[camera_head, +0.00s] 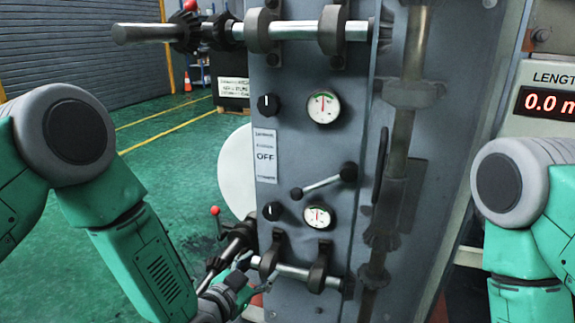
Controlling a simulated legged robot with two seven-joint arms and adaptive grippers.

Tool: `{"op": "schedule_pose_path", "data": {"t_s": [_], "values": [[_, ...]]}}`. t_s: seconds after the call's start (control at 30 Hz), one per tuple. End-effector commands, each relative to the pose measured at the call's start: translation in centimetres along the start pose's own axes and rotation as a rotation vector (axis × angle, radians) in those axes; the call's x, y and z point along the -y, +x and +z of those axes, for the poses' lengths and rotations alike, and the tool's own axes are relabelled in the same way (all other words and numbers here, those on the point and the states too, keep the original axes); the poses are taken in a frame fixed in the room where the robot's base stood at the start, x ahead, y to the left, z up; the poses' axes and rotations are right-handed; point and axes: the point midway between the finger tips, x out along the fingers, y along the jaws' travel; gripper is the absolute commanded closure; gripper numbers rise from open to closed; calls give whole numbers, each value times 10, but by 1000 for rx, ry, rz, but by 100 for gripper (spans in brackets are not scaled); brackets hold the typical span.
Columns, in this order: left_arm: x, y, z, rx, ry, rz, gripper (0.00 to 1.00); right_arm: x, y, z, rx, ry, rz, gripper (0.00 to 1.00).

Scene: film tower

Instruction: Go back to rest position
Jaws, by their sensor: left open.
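My left arm comes in from the left, bent at its elbow. My left gripper (262,279) is low in the head view, beside the lower metal shaft (295,271) on the front of the grey machine panel (300,120). The gripper is open; I cannot tell whether its fingers touch the shaft or a dark lever close by. My right arm (525,205) hangs at the right edge, and its gripper is out of view below the picture.
The panel carries two dials (323,106), black knobs (268,104), a lever (322,182) and an OFF label (265,156). An upper shaft (150,32) sticks out left. A red-lit length display (548,104) is at right. Green floor (140,150) is free at left.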

Motion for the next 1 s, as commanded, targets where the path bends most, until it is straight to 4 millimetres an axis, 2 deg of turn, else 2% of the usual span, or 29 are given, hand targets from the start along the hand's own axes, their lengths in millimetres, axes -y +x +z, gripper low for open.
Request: {"op": "schedule_pose_path", "data": {"t_s": [0.03, 0.1, 0.17, 0.2, 0.33, 0.4, 0.5, 0.6, 0.73, 0.8, 1.0], "values": [[-8, -19, 34, 110, -46, 27, 49, 0, 0, 0, 0, 0, 0, 100], [-16, -50, 79, 266, -119, 55, 49, 0, 0, 0, 0, 0, 0, 100], [-23, -80, 113, 400, -182, 68, 49, 0, 0, 0, 0, 0, 0, 100], [-27, -102, 135, 490, -223, 72, 49, 0, 0, 0, 0, 0, 0, 100], [-38, -178, 191, 768, -352, 58, 49, 0, 0, 0, 1, 0, 0, 100], [-43, -217, 211, 897, -411, 38, 49, 0, 0, 0, 1, 0, 0, 100], [-48, -268, 230, 1057, -482, 3, 49, 0, 0, 0, 1, 0, 0, 100], [-51, -315, 242, 1199, -543, -39, 49, 0, 0, 0, 1, 0, 0, 100], [-55, -373, 248, 1369, -614, -105, 49, 0, -1, 0, 1, 0, 0, 100], [-46, -370, 224, 1347, -608, -99, 49, 0, -26, 0, 3, 0, 0, 100], [-32, -378, 180, 1343, -606, -97, 49, -1, -73, -4, 0, 0, 0, 100]]}}
